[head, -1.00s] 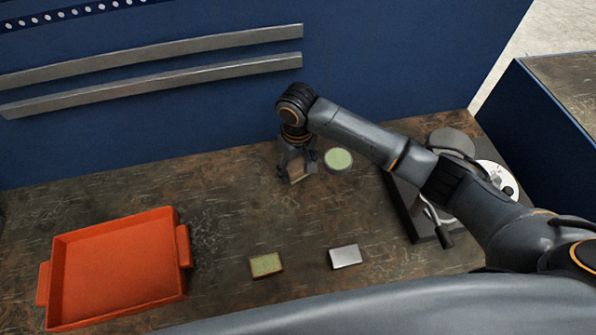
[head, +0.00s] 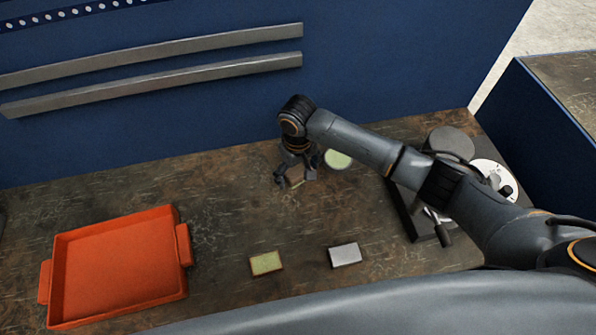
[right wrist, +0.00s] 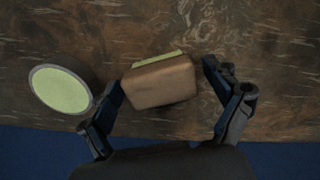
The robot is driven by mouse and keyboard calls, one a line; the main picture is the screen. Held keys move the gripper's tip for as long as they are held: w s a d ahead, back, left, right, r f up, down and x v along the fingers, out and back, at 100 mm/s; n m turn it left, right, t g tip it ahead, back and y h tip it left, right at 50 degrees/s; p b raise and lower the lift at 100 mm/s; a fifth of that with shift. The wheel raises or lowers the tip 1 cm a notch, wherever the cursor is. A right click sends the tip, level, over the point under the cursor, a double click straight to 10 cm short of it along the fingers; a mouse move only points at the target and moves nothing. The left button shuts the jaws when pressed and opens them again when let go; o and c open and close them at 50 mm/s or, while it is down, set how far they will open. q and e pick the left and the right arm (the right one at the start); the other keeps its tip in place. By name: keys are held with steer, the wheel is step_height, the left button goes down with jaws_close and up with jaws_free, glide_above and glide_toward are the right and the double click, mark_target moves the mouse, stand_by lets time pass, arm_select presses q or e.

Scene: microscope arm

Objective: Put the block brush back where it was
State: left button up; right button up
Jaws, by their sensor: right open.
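A brown wooden block with a thin green strip along one edge, seemingly the block brush (right wrist: 160,82), lies between the spread fingers in the right wrist view. A gap shows between it and the right finger; the left fingertip is close to its side, and I cannot tell whether they touch. My right gripper (head: 297,181) is open low over the back of the worktable; its fingers also show in the right wrist view (right wrist: 163,80). In the head view the gripper mostly hides the block. My left gripper is not in view.
A green-topped round piece (head: 338,160) stands close beside the gripper. A green-topped block (head: 266,263) and a grey block (head: 345,255) lie nearer the front. An orange tray (head: 70,240) is at left. A microscope-like device (head: 420,222) stands under my right arm. A blue wall (head: 200,110) rises behind.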

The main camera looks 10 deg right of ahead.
mark_target(298, 171)
step_height(298, 171, up, 12)
steer(key=b, duration=0.1)
steer(key=shift+r, duration=0.15)
stand_by(0.3)
